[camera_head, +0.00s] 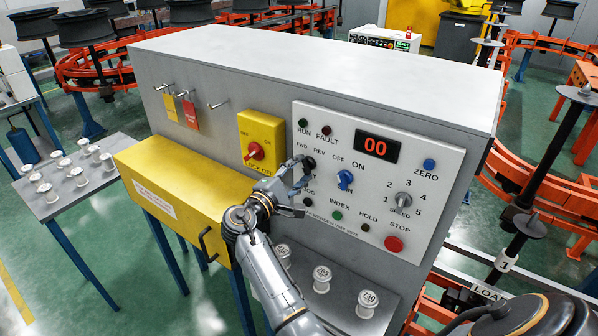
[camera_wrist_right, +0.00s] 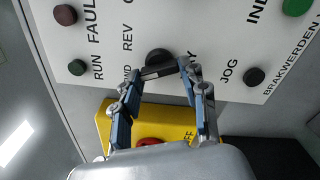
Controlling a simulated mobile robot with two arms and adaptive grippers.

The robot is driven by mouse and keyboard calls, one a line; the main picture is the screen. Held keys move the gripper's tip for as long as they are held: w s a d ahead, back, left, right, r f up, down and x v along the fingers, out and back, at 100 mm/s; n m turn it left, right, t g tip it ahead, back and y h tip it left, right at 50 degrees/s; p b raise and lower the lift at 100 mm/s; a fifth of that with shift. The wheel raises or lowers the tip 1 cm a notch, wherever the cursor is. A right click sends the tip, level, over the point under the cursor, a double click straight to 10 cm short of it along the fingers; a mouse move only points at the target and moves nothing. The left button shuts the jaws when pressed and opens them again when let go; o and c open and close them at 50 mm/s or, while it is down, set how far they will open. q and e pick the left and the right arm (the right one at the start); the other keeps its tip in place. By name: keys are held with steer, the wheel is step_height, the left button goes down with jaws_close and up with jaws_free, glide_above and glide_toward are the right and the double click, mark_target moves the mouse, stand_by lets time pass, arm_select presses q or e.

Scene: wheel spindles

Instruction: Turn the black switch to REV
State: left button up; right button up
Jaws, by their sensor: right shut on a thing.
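The black switch (camera_head: 309,163) is a small round knob on the white control panel, under the FWD and REV labels. It also shows in the right wrist view (camera_wrist_right: 158,57), with the printed REV beside it. My right gripper (camera_head: 300,180) reaches the panel from below, and in the right wrist view its two blue-padded fingers (camera_wrist_right: 160,72) are shut on the switch's handle bar, one on each side. The fingers hide part of the switch and nearby labels, so I cannot tell exactly which label it points to. My left gripper is not in view.
Right of the black switch is a blue OFF/ON switch (camera_head: 345,180). A yellow box with a red rotary switch (camera_head: 256,151) is to its left. A red STOP button (camera_head: 393,244) is lower right. A yellow box (camera_head: 180,190) juts out below left.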

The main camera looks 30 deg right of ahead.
steer(key=shift+f+b, duration=0.1)
steer(key=shift+b, duration=0.3)
steer(key=m+b, duration=0.8)
steer(key=b, duration=0.5)
steer(key=shift+m, duration=0.3)
steer(key=shift+r+m+b, duration=0.2)
steer(key=shift+m+b, duration=0.6)
steer(key=shift+b, duration=0.3)
steer(key=o, duration=1.1)
steer(key=shift+d, duration=0.15)
steer(key=shift+o, duration=0.2)
